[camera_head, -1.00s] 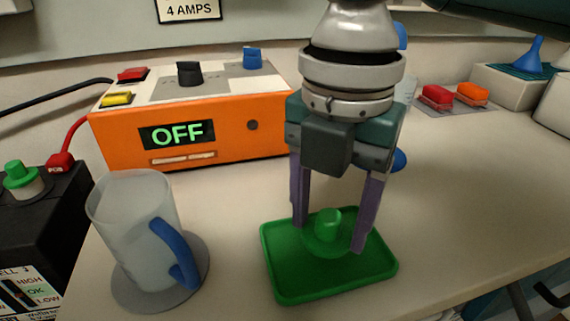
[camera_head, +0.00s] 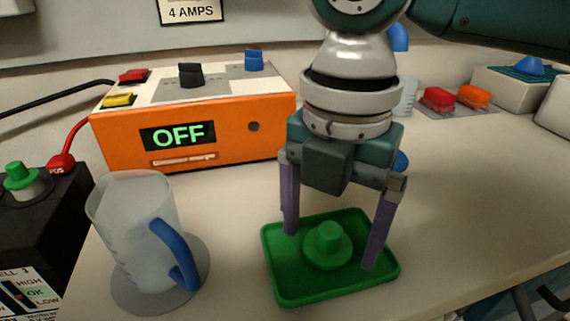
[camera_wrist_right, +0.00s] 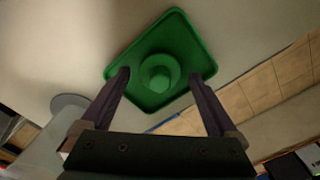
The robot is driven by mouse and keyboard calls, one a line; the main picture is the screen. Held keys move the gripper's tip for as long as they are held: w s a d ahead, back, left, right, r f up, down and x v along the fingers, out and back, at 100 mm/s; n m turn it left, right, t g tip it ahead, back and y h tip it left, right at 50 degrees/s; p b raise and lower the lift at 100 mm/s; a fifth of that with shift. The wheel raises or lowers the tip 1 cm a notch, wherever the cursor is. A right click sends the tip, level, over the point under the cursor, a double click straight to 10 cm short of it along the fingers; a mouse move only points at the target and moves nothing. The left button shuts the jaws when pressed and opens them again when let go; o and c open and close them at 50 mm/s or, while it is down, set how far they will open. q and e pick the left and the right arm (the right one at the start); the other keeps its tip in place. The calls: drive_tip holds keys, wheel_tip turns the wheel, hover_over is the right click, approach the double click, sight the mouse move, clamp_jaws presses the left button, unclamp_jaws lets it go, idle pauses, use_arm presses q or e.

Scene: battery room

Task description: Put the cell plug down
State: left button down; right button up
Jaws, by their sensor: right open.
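The green cell plug (camera_head: 327,243) stands upright in the green tray (camera_head: 292,287), with its knob on top. It also shows in the right wrist view (camera_wrist_right: 159,76), inside the tray there. My right gripper (camera_head: 330,252) is open above the tray, with one purple finger on each side of the plug and a gap to it on both sides. The fingers also frame the plug in the right wrist view (camera_wrist_right: 160,75). My left gripper is in neither view.
A clear jug (camera_head: 130,235) with a blue handle stands left of the tray on a grey disc. An orange charger (camera_head: 220,130) reading OFF is behind. A black battery (camera_head: 55,220) with another green plug (camera_head: 22,178) is at far left. The bench right of the tray is clear.

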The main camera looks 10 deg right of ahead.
sight(329, 228)
wheel_tip(329, 228, up, 12)
drive_tip(key=p, duration=0.2)
drive_tip(key=shift+r, duration=0.15)
